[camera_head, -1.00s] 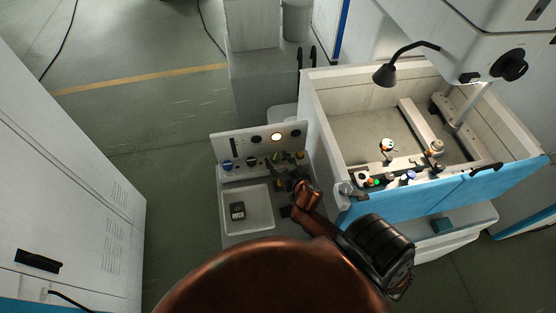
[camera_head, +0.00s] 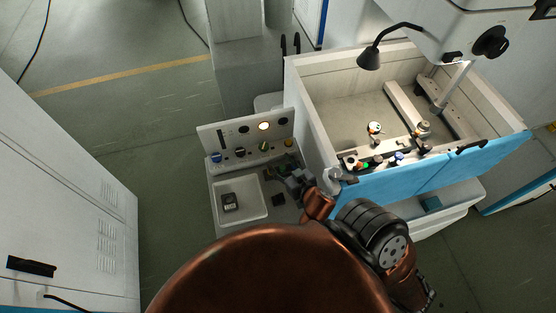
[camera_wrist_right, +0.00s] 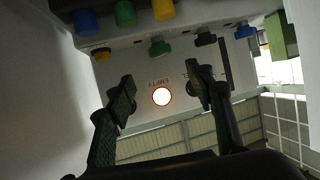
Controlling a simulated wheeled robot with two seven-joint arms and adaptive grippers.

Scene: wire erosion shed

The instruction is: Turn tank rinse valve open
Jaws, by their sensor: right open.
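A white upright panel (camera_head: 229,138) at the back of a small bench carries a row of valves and knobs. I cannot tell which is the tank rinse valve. My right gripper (camera_head: 281,173) is in front of the panel's right part. In the right wrist view its open fingers (camera_wrist_right: 161,95) have nothing between them; a lit lamp (camera_wrist_right: 161,97) marked EMPTY shows beyond. Blue (camera_wrist_right: 85,22), green (camera_wrist_right: 125,13) and yellow (camera_wrist_right: 163,10) handles lie above the fingers. My left gripper is out of view.
A white tray (camera_head: 262,207) on the bench holds a dark box (camera_head: 229,202). The large open tank (camera_head: 308,105) with a blue front (camera_head: 400,172) stands close on the right, with a black lamp (camera_head: 369,58) over it. Floor at the left is clear.

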